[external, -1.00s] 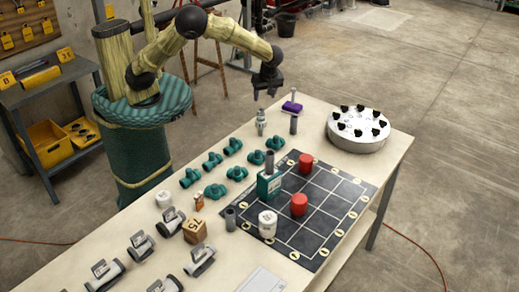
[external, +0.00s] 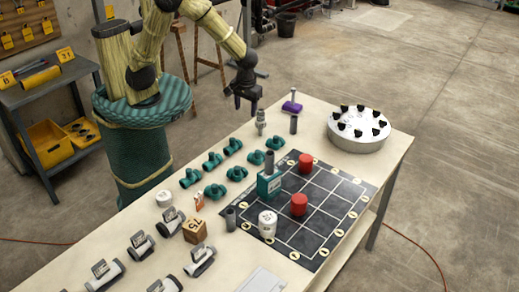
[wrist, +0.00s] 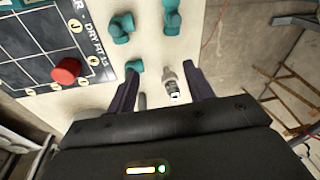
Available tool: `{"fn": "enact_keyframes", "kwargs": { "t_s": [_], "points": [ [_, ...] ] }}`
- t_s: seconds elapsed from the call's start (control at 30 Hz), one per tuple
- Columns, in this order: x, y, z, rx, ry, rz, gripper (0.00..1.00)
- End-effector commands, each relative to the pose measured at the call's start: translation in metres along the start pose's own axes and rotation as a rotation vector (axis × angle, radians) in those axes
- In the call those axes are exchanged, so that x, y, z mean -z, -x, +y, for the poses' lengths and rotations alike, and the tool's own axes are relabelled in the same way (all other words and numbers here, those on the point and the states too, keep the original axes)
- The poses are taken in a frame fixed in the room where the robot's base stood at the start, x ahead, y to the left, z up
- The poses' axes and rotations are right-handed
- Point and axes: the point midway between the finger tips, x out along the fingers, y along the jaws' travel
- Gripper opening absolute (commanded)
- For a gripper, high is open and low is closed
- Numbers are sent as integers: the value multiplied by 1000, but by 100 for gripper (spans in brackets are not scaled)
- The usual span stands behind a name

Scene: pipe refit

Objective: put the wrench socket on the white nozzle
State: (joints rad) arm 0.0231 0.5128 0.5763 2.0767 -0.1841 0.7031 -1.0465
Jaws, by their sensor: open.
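A silver-and-white fitting with a narrow tip, which looks like the nozzle, stands upright on the table (external: 261,122); it also shows in the wrist view (wrist: 171,86). Short dark grey tubes that could be the socket stand near it (external: 293,125), on the mat by a teal box (external: 269,160) and at the mat's left edge (external: 230,217). I cannot tell which is the wrench socket. My gripper (external: 246,105) is open and empty, above the table's far left edge, left of the fitting. In the wrist view, the fitting shows between the fingers (wrist: 160,80).
A purple block with a post (external: 292,107) stands behind. Several teal pipe fittings (external: 214,160) lie in front. A black gridded mat (external: 320,215) carries red cylinders (external: 299,204) and a white canister (external: 267,224). A round white holder (external: 357,140) sits at the right.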

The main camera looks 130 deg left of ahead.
Motion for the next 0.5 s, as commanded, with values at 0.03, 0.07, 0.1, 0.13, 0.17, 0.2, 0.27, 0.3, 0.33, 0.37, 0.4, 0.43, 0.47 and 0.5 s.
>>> {"fn": "enact_keyframes", "kwargs": {
  "t_s": [0.03, 0.07, 0.1, 0.13, 0.17, 0.2, 0.27, 0.3, 0.33, 0.37, 0.4, 0.43, 0.47, 0.5],
  "points": [
    [-21, 7, -6, -37, -145, -20, 52],
    [-33, 10, -9, -58, -240, -27, 52],
    [-48, 15, -14, -88, -368, -31, 52],
    [-60, 19, -18, -111, -464, -31, 52],
    [-71, 23, -22, -135, -561, -29, 52],
    [-86, 28, -28, -168, -691, -22, 52],
    [-107, 36, -40, -217, -887, -2, 52],
    [-120, 42, -48, -249, -1019, 19, 52],
    [-130, 45, -54, -273, -1115, 36, 52],
    [-139, 48, -60, -294, -1208, 56, 52],
    [-149, 52, -68, -321, -1323, 85, 52],
    [-156, 54, -74, -336, -1399, 105, 52],
    [-161, 57, -79, -350, -1467, 126, 52],
    [-167, 59, -84, -365, -1541, 150, 52]
  ]
}}
